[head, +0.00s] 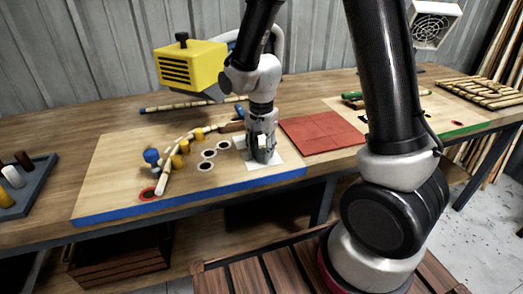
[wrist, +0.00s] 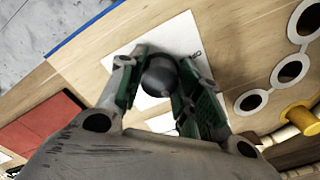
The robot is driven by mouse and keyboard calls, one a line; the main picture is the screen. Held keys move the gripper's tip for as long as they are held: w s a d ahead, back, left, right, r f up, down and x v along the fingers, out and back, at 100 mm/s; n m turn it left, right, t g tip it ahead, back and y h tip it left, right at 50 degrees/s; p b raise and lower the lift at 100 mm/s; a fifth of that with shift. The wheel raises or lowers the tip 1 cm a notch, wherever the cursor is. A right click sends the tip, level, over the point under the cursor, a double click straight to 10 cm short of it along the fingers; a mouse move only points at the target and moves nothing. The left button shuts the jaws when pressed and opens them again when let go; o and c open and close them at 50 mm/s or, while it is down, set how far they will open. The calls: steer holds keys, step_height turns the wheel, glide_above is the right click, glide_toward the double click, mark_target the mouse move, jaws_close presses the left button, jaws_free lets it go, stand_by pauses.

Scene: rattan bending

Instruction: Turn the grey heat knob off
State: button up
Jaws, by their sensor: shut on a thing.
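The grey heat knob (wrist: 160,76) shows in the wrist view as a dark round shape between the green-padded fingers. It stands over a white plate (wrist: 115,62) on the wooden board. My gripper (wrist: 159,68) is shut on the knob, with one finger on each side. In the head view my gripper (head: 262,150) points down over the white plate (head: 270,171) near the board's front right part. The knob is hidden there by the fingers. I cannot tell its turned position, and the marks on the plate are mostly covered.
Black holes with white rings (head: 208,154) lie left of my gripper. A pale rattan pole (head: 172,165) curves past yellow pegs (head: 183,146) and a blue clamp (head: 151,156). A yellow heater-like box (head: 192,66) stands behind. A red mat (head: 318,134) lies flat to the right.

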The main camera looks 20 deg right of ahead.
steer(key=shift+n, duration=0.3)
steer(key=n, duration=0.8)
steer(key=shift+n, duration=0.3)
steer(key=n, duration=0.4)
steer(key=shift+d+n, duration=0.1)
steer(key=shift+n, duration=2.1)
steer(key=o, duration=1)
steer(key=shift+o, duration=0.2)
